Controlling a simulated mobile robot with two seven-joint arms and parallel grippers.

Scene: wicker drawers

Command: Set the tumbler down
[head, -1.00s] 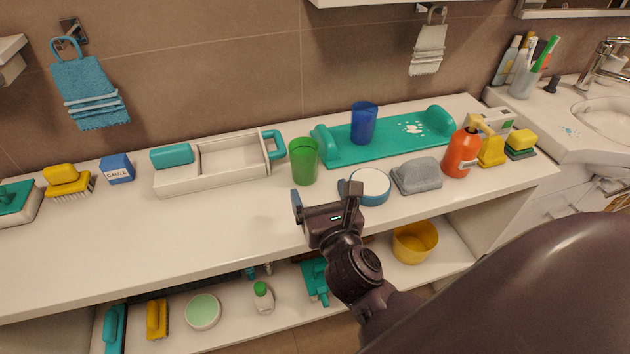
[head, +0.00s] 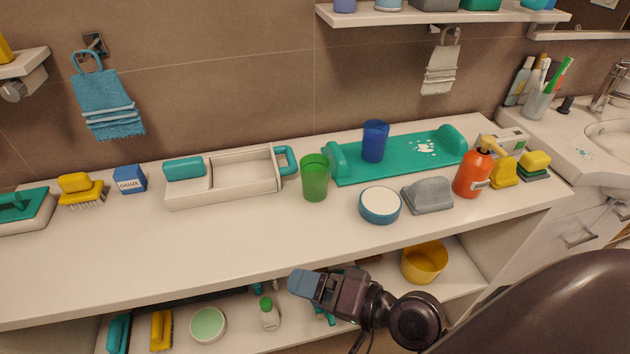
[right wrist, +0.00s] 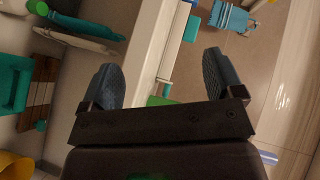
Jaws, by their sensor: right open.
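A green tumbler (head: 315,178) stands upright on the white counter (head: 240,225), right of the tray with the teal handle. A blue tumbler (head: 375,141) stands upright on the teal board (head: 405,163) behind it. My right gripper (head: 303,283) is in front of and below the counter's front edge, apart from both tumblers. In the right wrist view its fingers (right wrist: 162,78) are wide apart with nothing gripped between them. A small green patch shows beyond them there, too cut off to identify. My left gripper is not in view.
A round blue-and-white tub (head: 380,205), a grey block-like item (head: 427,195) and an orange pump bottle (head: 473,173) stand right of the green tumbler. A cream tray (head: 225,195) is left of it. The counter's front strip is clear. A lower shelf holds a yellow bowl (head: 424,262).

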